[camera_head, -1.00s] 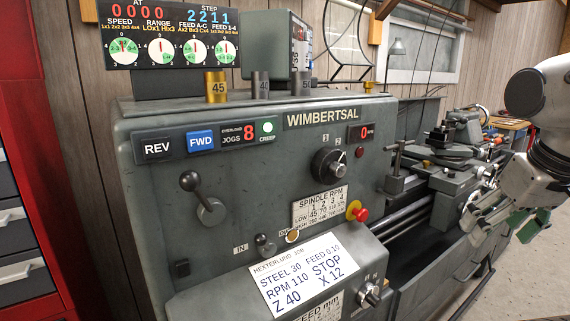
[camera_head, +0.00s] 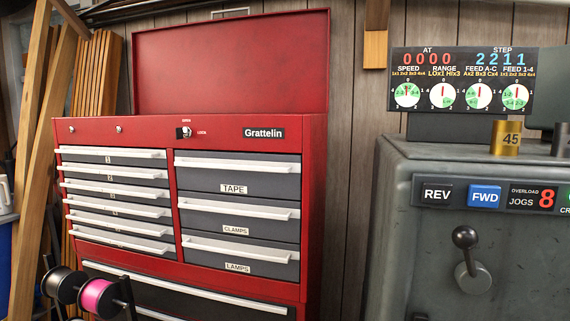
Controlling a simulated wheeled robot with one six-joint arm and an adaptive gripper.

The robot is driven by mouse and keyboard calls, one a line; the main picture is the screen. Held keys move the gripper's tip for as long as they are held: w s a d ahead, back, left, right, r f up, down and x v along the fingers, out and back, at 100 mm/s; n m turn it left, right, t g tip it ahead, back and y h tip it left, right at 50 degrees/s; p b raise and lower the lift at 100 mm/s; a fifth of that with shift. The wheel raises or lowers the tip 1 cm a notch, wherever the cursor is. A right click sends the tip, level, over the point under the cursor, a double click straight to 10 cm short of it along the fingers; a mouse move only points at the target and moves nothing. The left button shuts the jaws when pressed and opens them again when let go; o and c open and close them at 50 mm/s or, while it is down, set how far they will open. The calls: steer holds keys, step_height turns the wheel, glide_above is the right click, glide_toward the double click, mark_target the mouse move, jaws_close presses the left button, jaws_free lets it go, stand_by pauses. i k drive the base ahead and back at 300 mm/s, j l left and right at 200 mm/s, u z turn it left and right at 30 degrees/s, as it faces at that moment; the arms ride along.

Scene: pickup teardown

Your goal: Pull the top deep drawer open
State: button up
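A red tool chest (camera_head: 310,200) with an open lid stands left of centre. Its right column has three deep grey drawers with white handles. The top deep drawer (camera_head: 220,175) is labelled TAPE and looks shut. Below it are the CLAMPS drawer (camera_head: 225,218) and the LAMPS drawer (camera_head: 225,257), which also look shut. A key lock (camera_head: 184,132) with OPEN and LOCK markings sits on the red panel above the drawers. My gripper is outside the current view.
Several shallow drawers (camera_head: 115,187) fill the chest's left column. Spools (camera_head: 97,297) stand at the front left, and timber (camera_head: 38,170) leans on the left. The grey lathe (camera_head: 420,250) stands to the right, with a dial panel (camera_head: 462,80) above it.

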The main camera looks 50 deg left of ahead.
mark_target(266, 175)
steer(key=j+u, duration=0.8)
steer(key=i+j+u, duration=0.1)
steer(key=j+u, duration=0.3)
steer(key=i+j+u, duration=0.1)
steer(key=j+u, duration=0.3)
steer(key=j, duration=0.1)
